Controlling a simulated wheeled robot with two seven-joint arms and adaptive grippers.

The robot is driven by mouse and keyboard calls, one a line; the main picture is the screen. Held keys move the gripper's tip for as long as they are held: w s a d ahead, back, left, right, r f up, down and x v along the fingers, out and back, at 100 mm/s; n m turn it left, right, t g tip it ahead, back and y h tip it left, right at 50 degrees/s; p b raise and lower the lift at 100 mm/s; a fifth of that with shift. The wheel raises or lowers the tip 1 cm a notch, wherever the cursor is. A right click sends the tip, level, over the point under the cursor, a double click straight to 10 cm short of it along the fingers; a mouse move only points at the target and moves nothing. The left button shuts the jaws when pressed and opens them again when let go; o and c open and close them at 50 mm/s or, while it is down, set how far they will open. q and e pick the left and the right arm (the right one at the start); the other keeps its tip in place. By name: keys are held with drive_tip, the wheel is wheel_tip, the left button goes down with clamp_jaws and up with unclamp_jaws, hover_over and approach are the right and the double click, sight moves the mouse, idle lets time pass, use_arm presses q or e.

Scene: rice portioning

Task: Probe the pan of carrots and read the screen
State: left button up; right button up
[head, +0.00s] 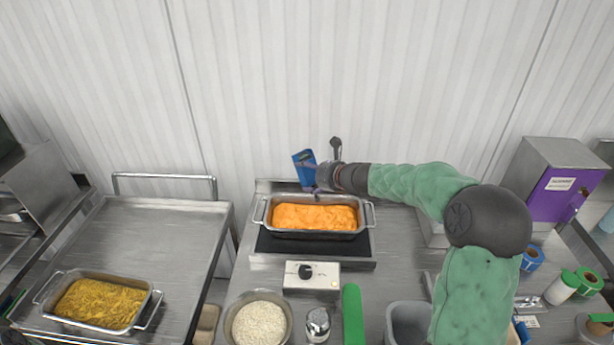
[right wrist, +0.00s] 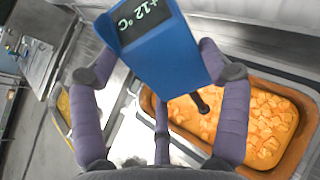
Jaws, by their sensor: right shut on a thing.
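The pan of carrots (head: 262,211) is a steel pan full of orange pieces, on a black plate in the head view. The carrots also show at right in the right wrist view (right wrist: 262,120). My right gripper (head: 322,180) is shut on a blue probe thermometer (head: 304,165) at the pan's back edge. In the right wrist view the thermometer (right wrist: 160,55) sits between my purple-grey fingers. Its dark screen (right wrist: 140,17) reads +12 °C. A dark rod end (right wrist: 200,103) shows over the carrots; I cannot tell whether it enters them.
A pan of yellow food (head: 62,283) stands on a steel cart at left. A control box with a knob (head: 318,278), a bowl of rice (head: 258,322), a shaker (head: 318,324) and a green strip (head: 353,312) lie in front. A purple-fronted box (head: 556,196) stands at right.

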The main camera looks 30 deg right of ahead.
drive_tip(key=shift+f, duration=0.15)
wheel_tip(320, 180, down, 10)
drive_tip(key=b, duration=0.9)
drive_tip(key=shift+r, duration=0.2)
drive_tip(key=shift+f+b, duration=0.55)
drive_tip(key=shift+b, duration=0.1)
idle(5.7)
